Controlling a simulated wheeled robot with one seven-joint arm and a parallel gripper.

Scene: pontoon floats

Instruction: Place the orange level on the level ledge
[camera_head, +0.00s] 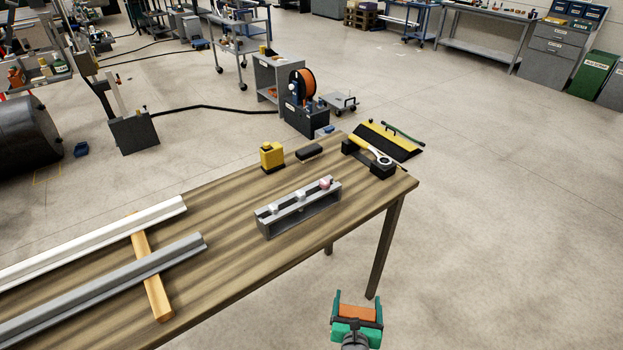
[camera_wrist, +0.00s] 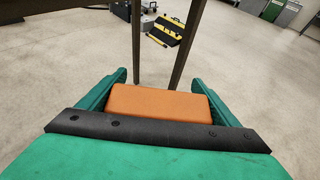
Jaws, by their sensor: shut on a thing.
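My gripper (camera_head: 358,302) is in front of the table's right end, out over the floor at the bottom of the head view. Its green fingers are closed on the orange level (camera_head: 356,313), a plain block seen from above. In the wrist view the orange level (camera_wrist: 158,102) lies crosswise between the two green fingers (camera_wrist: 159,80). The level touches nothing else that I can see. I cannot tell for sure which thing is the level ledge; a grey long block (camera_head: 300,222) with small white and pink pieces on top stands on the wooden table.
The wooden table (camera_head: 235,215) also holds a yellow tool (camera_head: 271,157), a small black block (camera_head: 309,152), a black holder (camera_head: 382,170) with a yellow-handled tool, and long white (camera_head: 90,240) and grey rails (camera_head: 110,287). Table legs stand ahead of my gripper. Floor on the right is clear.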

